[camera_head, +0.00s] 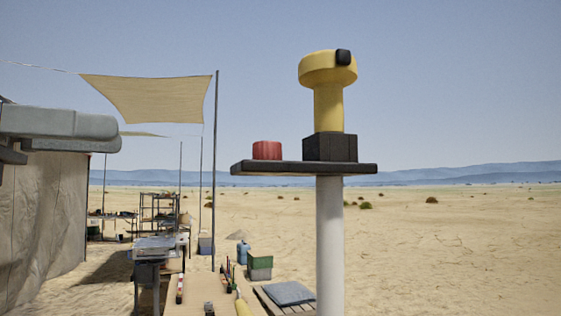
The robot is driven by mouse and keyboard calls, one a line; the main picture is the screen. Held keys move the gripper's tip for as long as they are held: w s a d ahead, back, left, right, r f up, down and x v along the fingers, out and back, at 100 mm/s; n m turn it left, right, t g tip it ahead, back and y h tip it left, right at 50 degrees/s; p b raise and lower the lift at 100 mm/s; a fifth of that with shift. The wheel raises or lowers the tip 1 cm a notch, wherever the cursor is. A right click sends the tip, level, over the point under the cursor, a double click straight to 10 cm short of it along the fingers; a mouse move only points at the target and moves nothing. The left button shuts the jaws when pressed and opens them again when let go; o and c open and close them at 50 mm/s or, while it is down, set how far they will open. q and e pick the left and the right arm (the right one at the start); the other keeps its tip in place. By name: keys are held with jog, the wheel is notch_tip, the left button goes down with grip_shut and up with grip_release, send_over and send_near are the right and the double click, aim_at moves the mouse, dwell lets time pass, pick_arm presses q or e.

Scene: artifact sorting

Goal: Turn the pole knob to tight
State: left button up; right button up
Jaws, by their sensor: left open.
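A white pole (330,240) stands upright right of centre. It carries a flat dark plate (300,168). On the plate stands a yellow instrument (328,95) with a wide round head on a dark block (330,147). A small black knob (343,57) sits on the head's upper right side. A short red cylinder (267,150) is on the plate's left part. I cannot tell which of these is the pole knob. My left gripper (112,138) is grey, open, and reaches in at the left edge, well apart from the pole. My right gripper is not in view.
A tan tent wall (45,215) fills the left edge. A shade cloth (150,98) hangs from a thin grey post (214,170). Air between gripper and pole is mostly clear apart from the post.

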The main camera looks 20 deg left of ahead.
pick_arm(q)
jog(key=p, duration=0.8)
send_near(254, 150)
jog(key=x, duration=0.2)
jog(key=shift+p+x, duration=1.85)
jog(key=shift+x, duration=1.25)
jog(key=shift+p+x, duration=0.75)
jog(key=shift+x, duration=0.85)
jog(key=c, duration=0.9)
